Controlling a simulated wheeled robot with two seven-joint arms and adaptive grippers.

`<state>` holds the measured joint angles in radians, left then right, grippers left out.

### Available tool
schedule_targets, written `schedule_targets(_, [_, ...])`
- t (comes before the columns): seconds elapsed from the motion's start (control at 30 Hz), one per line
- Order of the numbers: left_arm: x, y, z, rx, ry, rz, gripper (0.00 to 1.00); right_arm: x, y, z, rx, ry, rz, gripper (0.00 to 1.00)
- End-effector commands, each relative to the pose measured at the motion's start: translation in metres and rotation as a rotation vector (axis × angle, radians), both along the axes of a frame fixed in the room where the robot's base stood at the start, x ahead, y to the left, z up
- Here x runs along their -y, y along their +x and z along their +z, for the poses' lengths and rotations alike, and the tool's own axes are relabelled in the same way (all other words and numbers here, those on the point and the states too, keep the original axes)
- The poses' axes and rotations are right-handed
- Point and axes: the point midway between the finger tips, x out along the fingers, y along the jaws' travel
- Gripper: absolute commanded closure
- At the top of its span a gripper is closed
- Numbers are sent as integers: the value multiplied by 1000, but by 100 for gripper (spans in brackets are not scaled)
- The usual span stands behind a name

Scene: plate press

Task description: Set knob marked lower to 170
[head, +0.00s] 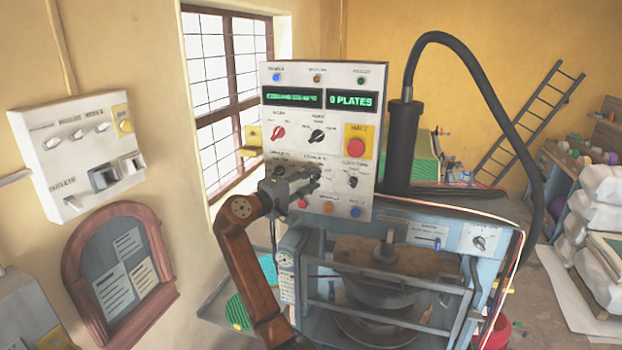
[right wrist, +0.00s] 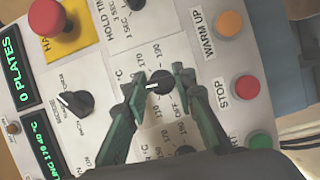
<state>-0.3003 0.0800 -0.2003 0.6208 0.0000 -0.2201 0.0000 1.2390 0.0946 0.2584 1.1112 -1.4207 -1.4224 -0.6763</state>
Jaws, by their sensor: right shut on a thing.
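The white control panel (head: 270,105) stands in the middle of the head view. My right gripper (head: 312,180) is at its lower rows of knobs. In the right wrist view its green fingers (right wrist: 160,77) are shut around a black knob (right wrist: 160,86), the middle one of a row of three. Its white pointer mark points left in this view, which is toward the panel's top. Scale numbers and °C show around it, partly covered by the fingers. Its name label cannot be read. A similar knob (right wrist: 182,149) lies partly hidden below it. My left gripper is not in view.
Close by are the stop button (right wrist: 245,88), the orange warm-up button (right wrist: 229,23), a green button (right wrist: 260,140), the hold-time knob (right wrist: 135,3) and a mode knob (right wrist: 76,102). A red emergency button (head: 355,147) sits at the panel's right. The press (head: 390,265) stands below.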

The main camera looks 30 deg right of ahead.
Motion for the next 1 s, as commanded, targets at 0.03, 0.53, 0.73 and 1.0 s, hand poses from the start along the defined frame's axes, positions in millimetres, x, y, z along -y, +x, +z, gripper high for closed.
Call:
schedule_targets(0.03, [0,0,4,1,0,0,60,0,0,4,36,27,3,100])
schedule_targets(0.53, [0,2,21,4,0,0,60,0,0,5,398,335,5,100])
schedule_targets(0.73, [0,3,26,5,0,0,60,0,0,5,532,449,5,100])
schedule_targets(1.0, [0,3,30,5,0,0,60,0,0,5,668,562,5,100])
